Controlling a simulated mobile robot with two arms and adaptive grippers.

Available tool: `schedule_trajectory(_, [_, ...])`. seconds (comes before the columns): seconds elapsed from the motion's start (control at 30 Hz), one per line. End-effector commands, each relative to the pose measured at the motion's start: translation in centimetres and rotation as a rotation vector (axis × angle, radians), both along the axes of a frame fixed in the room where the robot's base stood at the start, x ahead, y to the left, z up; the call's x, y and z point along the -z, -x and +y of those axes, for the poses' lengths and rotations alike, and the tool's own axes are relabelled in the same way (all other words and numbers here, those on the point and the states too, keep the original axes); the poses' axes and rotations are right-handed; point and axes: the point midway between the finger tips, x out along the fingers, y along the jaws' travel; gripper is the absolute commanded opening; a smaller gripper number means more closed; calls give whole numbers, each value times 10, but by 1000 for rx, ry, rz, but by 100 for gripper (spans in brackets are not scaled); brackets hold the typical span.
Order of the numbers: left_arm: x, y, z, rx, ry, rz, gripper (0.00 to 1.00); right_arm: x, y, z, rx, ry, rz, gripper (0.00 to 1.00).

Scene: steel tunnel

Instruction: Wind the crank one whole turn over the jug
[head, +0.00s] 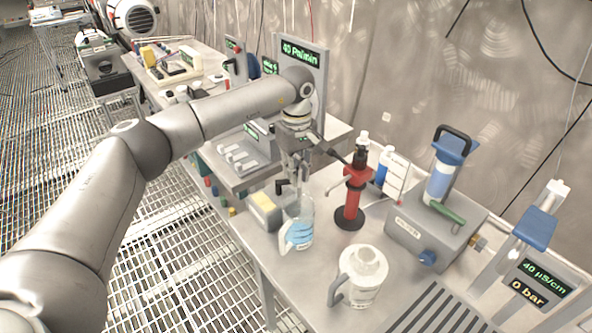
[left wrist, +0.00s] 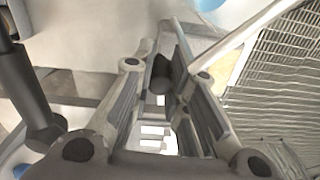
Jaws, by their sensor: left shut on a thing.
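A red upright device (head: 352,195) with a black top stands on a round dark base on the bench. A thin dark crank arm (head: 336,154) reaches left from its top toward my left gripper (head: 291,184). The gripper points down and is shut on the crank's dark grip (left wrist: 162,76), which shows between the fingers in the left wrist view; the head view mostly hides it. A clear jug (head: 306,212) with blue on it stands upright just below the gripper, apart from it. My right gripper is not in view.
A white bottle with blue (head: 393,172) is behind the red device. A grey box with a blue-topped cylinder (head: 440,185) is to the right.

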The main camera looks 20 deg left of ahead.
Motion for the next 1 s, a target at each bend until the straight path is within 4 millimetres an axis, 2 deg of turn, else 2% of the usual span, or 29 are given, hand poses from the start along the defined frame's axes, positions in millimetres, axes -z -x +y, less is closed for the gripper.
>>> schedule_trajectory(0.07, [0,0,0,-1,0,0,0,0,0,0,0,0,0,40])
schedule_trajectory(0.1, [0,0,0,-1,0,0,18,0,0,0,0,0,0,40])
schedule_trajectory(0.27, [0,0,0,-2,0,0,38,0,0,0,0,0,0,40])
schedule_trajectory(0.67, [-6,-1,0,-2,0,-1,39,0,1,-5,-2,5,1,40])
schedule_trajectory(0.77, [-19,-1,0,-2,1,-4,39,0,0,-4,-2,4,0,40])
schedule_trajectory(1.0, [-70,-1,0,-2,1,-4,39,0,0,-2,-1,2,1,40])
